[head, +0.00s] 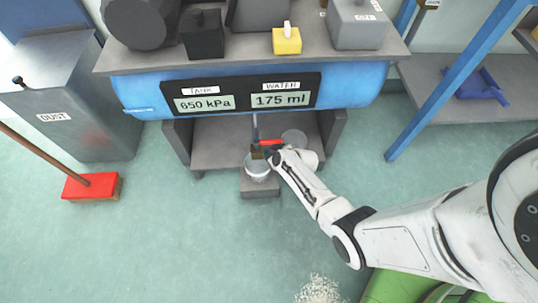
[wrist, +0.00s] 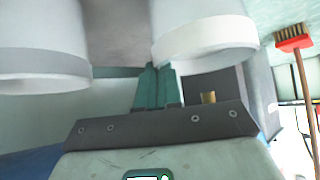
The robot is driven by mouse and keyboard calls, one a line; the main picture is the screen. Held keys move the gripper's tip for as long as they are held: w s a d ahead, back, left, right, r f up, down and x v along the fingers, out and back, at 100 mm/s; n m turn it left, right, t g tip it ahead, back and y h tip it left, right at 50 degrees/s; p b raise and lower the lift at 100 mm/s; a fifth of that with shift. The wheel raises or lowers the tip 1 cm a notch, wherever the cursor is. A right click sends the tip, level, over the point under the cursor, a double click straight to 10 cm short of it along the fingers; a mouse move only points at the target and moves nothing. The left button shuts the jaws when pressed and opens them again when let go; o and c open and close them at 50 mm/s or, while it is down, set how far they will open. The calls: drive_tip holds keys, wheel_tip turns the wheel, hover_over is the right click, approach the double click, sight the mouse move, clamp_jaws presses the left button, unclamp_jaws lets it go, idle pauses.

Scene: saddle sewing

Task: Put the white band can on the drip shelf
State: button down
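The white band can (head: 258,170) stands on a small grey block, seemingly the drip shelf (head: 262,190), below the brass drain valve (head: 257,153) with the red handle. In the wrist view, which looks upside down, the white band can (wrist: 205,40) is at upper right. My gripper (head: 273,155) is beside the can's right side. Its teal fingers (wrist: 155,80) are together with nothing visible between them. They point between the two cans, close to the white band can; whether they touch it I cannot tell.
A grey band can (wrist: 40,65) is at left in the wrist view; a can top (head: 294,138) shows behind my gripper. The blue tank (head: 140,92) hangs above, reading 650 kPa and 175 ml. A red broom (head: 92,187) and dust bin (head: 75,130) stand left. Open floor lies in front.

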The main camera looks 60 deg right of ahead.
drive_tip(key=c, duration=1.3)
unclamp_jaws()
drive_tip(key=shift+f, duration=0.1)
drive_tip(key=shift+r, duration=0.2)
drive_tip(key=s+a+r+g+p, duration=0.1)
drive_tip(key=s+a+r+g, duration=0.1)
drive_tip(key=s+a+r, duration=0.3)
drive_tip(key=s+a+r+n+g+y+p, duration=0.1)
drive_tip(key=s+a+r, duration=0.5)
drive_tip(key=r, duration=0.7)
drive_tip(key=s+a+r+n+g+p, duration=0.1)
drive_tip(key=s+a+r+g+p, duration=0.2)
drive_tip(key=s+r, duration=0.6)
drive_tip(key=a+g, duration=0.2)
drive_tip(key=shift+s+a+r+y, duration=0.2)
drive_tip(key=shift+s+a+y, duration=0.05)
drive_tip(key=shift+a+y, duration=0.15)
